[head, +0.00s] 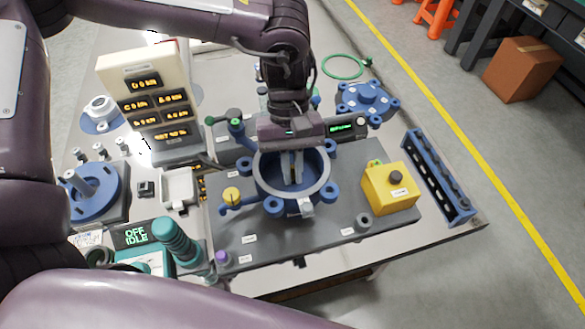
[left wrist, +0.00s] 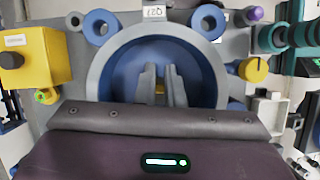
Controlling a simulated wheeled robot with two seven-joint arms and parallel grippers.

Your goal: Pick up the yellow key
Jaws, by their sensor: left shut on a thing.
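My left gripper (head: 293,172) points down into the round blue chamber (head: 263,185) with a grey rim, near the middle of the table. In the left wrist view its two fingers (left wrist: 160,80) are close together inside the chamber. A small yellow patch (left wrist: 160,88) shows between them. It appears to be the yellow key, with the gripper shut on it. Its shape is mostly hidden by the fingers, and I cannot tell whether it touches the chamber floor. The key cannot be made out in the head view. My right gripper is not in view.
A yellow box with a dark button (head: 388,190) stands right of the chamber, before a blue slotted rack (head: 438,177). A yellow knob (head: 231,195) and green-topped valve (head: 236,124) sit left. A display panel (head: 150,97) stands behind left. The front of the grey plate (head: 290,245) is mostly clear.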

